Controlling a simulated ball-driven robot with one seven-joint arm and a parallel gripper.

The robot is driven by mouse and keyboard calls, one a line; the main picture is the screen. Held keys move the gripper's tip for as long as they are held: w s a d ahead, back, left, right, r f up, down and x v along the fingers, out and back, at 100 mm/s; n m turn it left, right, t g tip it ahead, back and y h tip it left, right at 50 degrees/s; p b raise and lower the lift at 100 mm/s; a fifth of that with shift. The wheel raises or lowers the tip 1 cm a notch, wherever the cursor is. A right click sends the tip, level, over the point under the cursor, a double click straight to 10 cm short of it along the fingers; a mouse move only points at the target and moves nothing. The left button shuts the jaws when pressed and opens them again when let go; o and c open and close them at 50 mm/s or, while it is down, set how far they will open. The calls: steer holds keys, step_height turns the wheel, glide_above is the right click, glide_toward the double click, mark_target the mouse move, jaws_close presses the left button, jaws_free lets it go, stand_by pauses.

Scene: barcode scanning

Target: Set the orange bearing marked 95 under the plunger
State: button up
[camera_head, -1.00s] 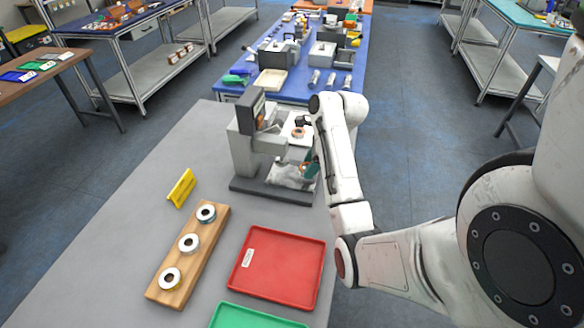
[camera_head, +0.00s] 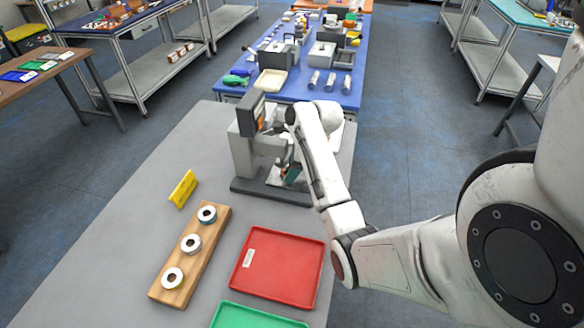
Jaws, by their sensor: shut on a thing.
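The press (camera_head: 243,155) stands at the far end of the grey table, with a dark base and a screen on top. My gripper (camera_head: 289,174) is at the press's open right side, low over the base, partly hidden by my arm. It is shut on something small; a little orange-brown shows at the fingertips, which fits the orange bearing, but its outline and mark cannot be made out. The plunger is mostly hidden behind my wrist, so I cannot tell whether the held piece is directly beneath it.
A wooden block (camera_head: 212,233) carries three ring-shaped bearings, with unreadable marks. A red tray (camera_head: 277,267), a green tray (camera_head: 256,316) and a yellow stand (camera_head: 183,188) are on the table. The left of the table is clear.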

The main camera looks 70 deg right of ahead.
steer(key=o, duration=1.2)
steer(key=shift+o, duration=0.2)
steer(key=v, duration=1.2)
steer(key=shift+r, duration=0.15)
